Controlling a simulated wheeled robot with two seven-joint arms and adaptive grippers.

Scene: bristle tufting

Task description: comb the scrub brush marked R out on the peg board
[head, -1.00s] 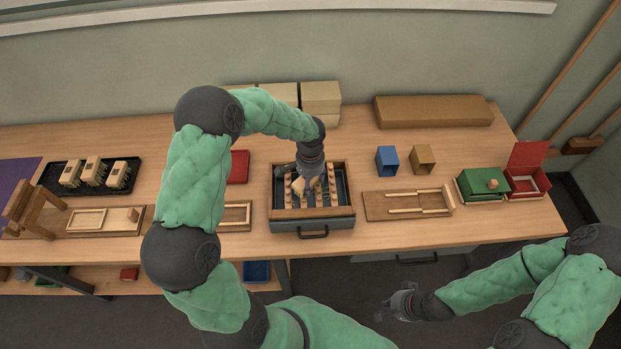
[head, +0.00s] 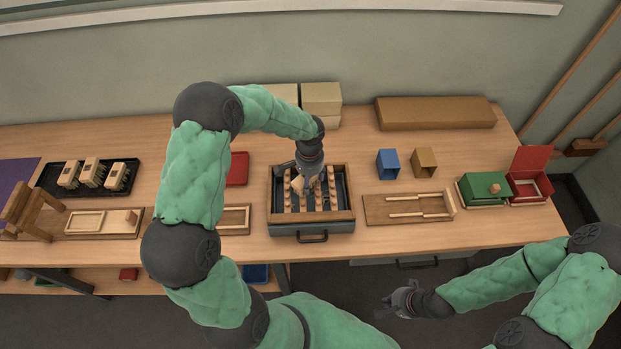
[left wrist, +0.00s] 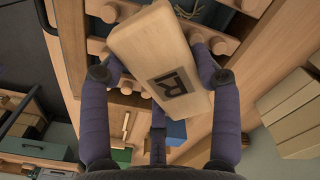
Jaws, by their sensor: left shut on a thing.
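The scrub brush marked R (left wrist: 155,58) is a pale wooden block with a dark framed R on its face, seen in the left wrist view. My left gripper (head: 303,180) is shut on it, one finger at each side, over the peg board. The block sits at a slant between the fingers. The peg board (head: 312,214) is a wood-framed tray with rows of wooden pegs over a dark inside. The brush's bristles are mostly hidden; a few pale strands show near a peg in the left wrist view. My right gripper (head: 402,299) hangs in front of the table, its fingers unclear.
A black tray (head: 128,191) at left holds several similar brushes. A wooden slide board (head: 378,208) lies right of the peg board. Blue (head: 388,163) and tan (head: 424,161) boxes stand behind it. Green (head: 470,189) and red (head: 530,160) boxes are at far right.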

